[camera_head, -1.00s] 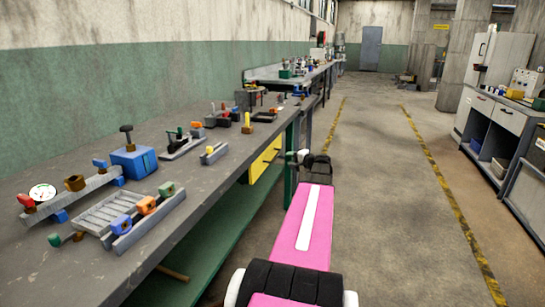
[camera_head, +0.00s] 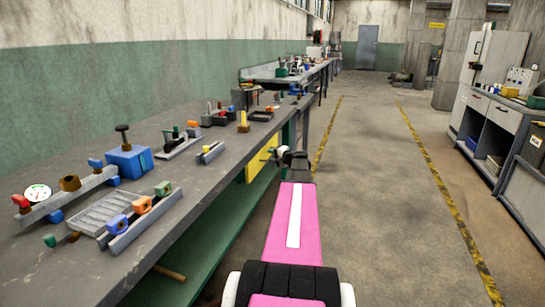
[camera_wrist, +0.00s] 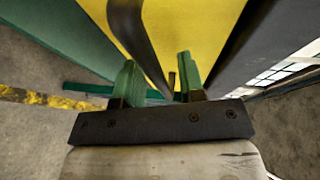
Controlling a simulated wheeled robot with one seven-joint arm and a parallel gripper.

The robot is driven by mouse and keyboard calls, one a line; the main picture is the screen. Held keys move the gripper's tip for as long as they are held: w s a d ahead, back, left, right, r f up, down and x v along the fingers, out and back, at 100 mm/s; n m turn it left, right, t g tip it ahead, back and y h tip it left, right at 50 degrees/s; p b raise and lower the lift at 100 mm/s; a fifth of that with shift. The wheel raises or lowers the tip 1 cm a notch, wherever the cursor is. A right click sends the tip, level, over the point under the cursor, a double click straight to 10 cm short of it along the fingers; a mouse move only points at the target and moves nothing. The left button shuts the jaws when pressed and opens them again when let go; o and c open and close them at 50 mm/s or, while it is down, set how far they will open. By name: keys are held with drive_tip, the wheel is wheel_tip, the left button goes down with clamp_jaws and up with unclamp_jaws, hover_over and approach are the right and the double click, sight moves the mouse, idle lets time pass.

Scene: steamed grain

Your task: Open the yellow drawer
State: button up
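The yellow drawer (camera_head: 257,163) is set under the grey workbench top and looks shut; my arm's end hides part of its front. In the wrist view the yellow drawer front (camera_wrist: 198,25) fills the top middle, with a dark curved handle (camera_wrist: 141,38) running across it. My gripper (camera_wrist: 157,70) faces the front, its two green fingers apart. The handle's lower end comes down between the fingers; I cannot tell whether either finger touches it. In the head view my gripper is beside the drawer, its fingers too small to make out.
The workbench top (camera_head: 215,172) carries a blue box (camera_head: 127,161), clamps and other fixtures. A green lower shelf (camera_head: 215,235) runs beneath it. The floor (camera_head: 365,190) to the right is clear, with yellow lines. Cabinets (camera_head: 490,125) stand at the far right.

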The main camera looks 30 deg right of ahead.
clamp_jaws()
drive_tip(key=s+d, duration=1.8)
drive_tip(key=s, duration=0.4)
drive_tip(key=shift+d, duration=0.4)
unclamp_jaws()
drive_tip(key=shift+s, duration=0.1)
drive_tip(key=v, duration=1)
drive_tip(key=shift+s, duration=0.3)
drive_tip(key=shift+d+r, duration=0.1)
